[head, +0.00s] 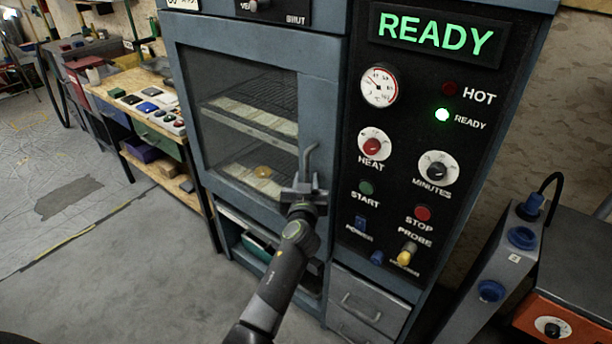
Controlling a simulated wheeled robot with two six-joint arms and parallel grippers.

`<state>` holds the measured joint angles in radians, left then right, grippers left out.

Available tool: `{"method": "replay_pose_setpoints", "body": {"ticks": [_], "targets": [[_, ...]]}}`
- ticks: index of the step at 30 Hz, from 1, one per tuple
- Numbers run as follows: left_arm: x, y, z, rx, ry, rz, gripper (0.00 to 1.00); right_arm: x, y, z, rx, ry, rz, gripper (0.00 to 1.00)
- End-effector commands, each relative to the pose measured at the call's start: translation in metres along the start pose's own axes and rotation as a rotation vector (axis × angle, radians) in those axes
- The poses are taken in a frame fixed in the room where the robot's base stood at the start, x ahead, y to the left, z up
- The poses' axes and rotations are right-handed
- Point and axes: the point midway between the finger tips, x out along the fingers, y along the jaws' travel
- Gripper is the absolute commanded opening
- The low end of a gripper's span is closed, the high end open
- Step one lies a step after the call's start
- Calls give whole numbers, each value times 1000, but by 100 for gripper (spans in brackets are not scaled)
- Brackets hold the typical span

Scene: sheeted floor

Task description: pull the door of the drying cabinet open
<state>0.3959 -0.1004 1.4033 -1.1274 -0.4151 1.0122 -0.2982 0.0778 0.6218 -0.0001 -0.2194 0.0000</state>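The drying cabinet (325,72) stands in the middle of the head view. Its glazed door (180,110) is at the left of the control panel and looks closed, with wire shelves behind the glass. The door's grey handle (308,158) is an upright bar near the door's right edge. My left gripper (303,187) is at the handle's lower end, with the bar running down to its fingers. The fingers are small and dark here, so I cannot tell whether they are closed on the bar. My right gripper is out of view.
The control panel (400,135) has a lit READY sign (434,33), knobs and buttons close to the right of the handle. A workbench (135,92) stands at the left. A grey unit (490,265) stands at the lower right. The floor (120,270) at the lower left is clear.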

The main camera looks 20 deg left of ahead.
Motion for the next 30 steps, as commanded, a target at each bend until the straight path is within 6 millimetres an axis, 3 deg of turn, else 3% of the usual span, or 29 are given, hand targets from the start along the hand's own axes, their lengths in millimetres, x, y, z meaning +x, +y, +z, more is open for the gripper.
{"method": "replay_pose_setpoints", "body": {"ticks": [5, 13, 23, 30], "targets": [[0, 0, 0, 0, -1, 0, 30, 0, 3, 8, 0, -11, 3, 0], [0, 0, 0, 0, -1, 0, 0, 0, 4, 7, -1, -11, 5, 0], [-1, -1, 0, 1, -1, 2, 0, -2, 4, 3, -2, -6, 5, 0], [-13, -16, 0, 3, -8, 29, 0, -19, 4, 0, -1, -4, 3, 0]]}}
